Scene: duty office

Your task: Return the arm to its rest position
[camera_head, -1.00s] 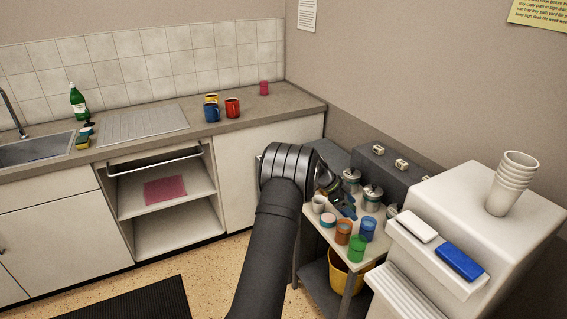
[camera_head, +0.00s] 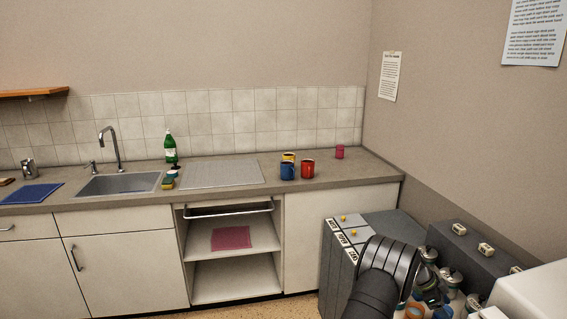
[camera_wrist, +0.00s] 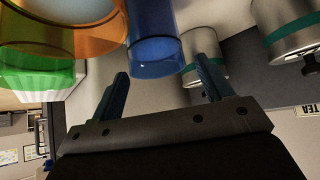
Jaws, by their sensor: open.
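My arm (camera_head: 385,275) reaches in from the bottom right of the head view, and its dark wrist part hides most of my gripper there. In the wrist view my gripper (camera_wrist: 163,67) is open, its two blue-grey fingers apart, with nothing held between them. A blue translucent cup (camera_wrist: 153,40) shows just beyond the fingers, with an orange cup (camera_wrist: 108,38) and a green cup (camera_wrist: 38,82) to its left. I cannot tell how close the fingers are to the blue cup.
Metal canisters with teal bands (camera_wrist: 296,38) stand right of the fingers. In the head view, canisters (camera_head: 453,278) crowd beside my wrist. A grey labelled unit (camera_head: 345,250) stands left of it, and a white appliance (camera_head: 535,292) at right. The counter (camera_head: 235,192) holds several mugs.

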